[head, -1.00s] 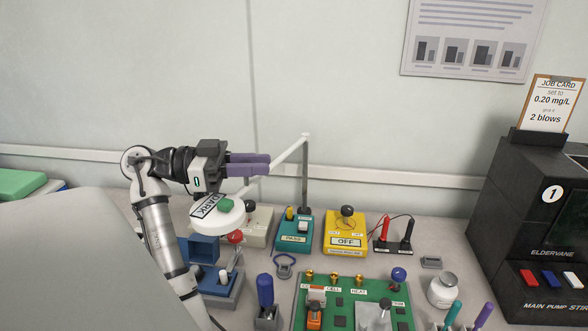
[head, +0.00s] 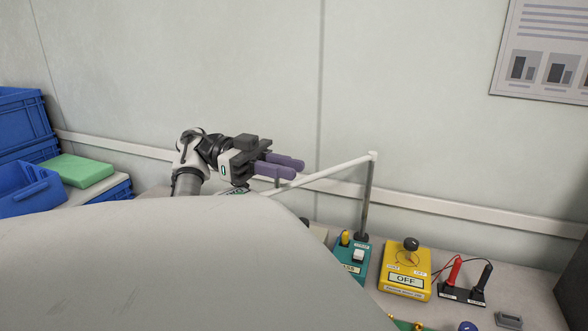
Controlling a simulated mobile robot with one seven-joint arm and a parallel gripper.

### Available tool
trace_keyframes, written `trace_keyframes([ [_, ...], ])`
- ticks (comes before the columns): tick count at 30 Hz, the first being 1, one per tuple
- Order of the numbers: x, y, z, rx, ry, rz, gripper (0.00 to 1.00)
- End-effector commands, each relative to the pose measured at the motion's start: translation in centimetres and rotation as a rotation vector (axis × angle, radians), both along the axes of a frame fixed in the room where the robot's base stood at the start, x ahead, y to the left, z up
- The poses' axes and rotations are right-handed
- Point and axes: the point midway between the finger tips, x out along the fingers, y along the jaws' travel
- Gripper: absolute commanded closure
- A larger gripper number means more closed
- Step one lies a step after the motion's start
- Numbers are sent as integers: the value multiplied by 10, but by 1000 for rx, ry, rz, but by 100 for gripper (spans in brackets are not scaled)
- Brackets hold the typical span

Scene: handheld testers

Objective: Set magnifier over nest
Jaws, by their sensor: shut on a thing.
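The magnifier's white arm (head: 335,172) runs down and left from the top of a grey post (head: 366,195) at the back of the bench. Its round head is mostly hidden behind my own pale body; only a bit of it with green and dark marks (head: 238,190) shows below my gripper. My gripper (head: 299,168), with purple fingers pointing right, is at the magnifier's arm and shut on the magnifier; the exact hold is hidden. The nest is out of view; only a sliver of the green board (head: 405,325) shows at the bottom edge.
A teal box (head: 350,270) stands by the post. Right of it are a yellow box marked OFF (head: 404,270) and a black stand with red and black probes (head: 463,294). Blue crates (head: 22,125) and a green block (head: 78,171) are at far left. The wall is behind.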

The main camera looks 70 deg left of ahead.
Motion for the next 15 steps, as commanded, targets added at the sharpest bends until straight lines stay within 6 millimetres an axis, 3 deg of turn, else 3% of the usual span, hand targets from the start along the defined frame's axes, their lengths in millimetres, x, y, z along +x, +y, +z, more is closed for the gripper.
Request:
trace_keyframes([
  [12,0,0,-2,0,4,-4,100],
  [13,0,0,-2,0,4,-4,75],
  [15,0,0,-1,0,4,-4,66],
])
